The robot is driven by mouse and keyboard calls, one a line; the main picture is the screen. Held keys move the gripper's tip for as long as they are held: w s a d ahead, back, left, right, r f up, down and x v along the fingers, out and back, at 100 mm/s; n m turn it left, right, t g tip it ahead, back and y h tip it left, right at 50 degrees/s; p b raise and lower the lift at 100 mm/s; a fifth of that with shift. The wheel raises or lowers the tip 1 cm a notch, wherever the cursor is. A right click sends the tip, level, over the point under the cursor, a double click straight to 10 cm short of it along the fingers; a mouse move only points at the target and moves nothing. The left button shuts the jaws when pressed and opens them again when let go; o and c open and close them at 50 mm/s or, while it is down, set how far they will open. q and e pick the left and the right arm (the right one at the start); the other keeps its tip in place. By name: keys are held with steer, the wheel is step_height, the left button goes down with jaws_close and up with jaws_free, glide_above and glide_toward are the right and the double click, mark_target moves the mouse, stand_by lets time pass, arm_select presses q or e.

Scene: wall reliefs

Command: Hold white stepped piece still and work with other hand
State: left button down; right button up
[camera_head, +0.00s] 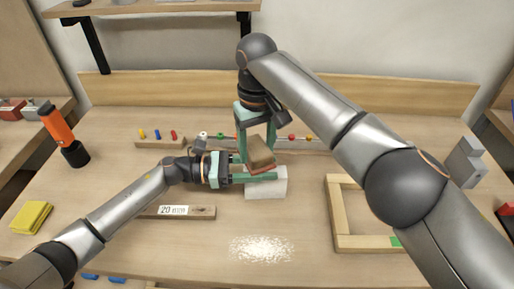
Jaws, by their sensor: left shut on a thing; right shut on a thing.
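The white stepped piece (266,189) stands on the workbench near the middle; its upper part is partly hidden by my grippers. My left gripper (262,177) reaches in from the left and is shut on the white piece at its upper part. My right gripper (258,146) comes down from above and is shut on a brown block with a reddish underside (261,154). The block is tilted just above the white piece and the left fingers; whether it touches the piece I cannot tell.
A pale powdery patch (262,249) lies in front. A wooden frame (337,218) lies to the right, partly under my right arm. A labelled wooden bar (199,213), yellow pad (32,217) and orange-black torch (61,133) are left. A grey stepped piece (465,161) stands far right.

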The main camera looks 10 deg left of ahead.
steer(key=shift+r, duration=2.55)
arm_select(q)
steer(key=shift+c, duration=1.2)
jaws_free()
steer(key=shift+a, duration=0.1)
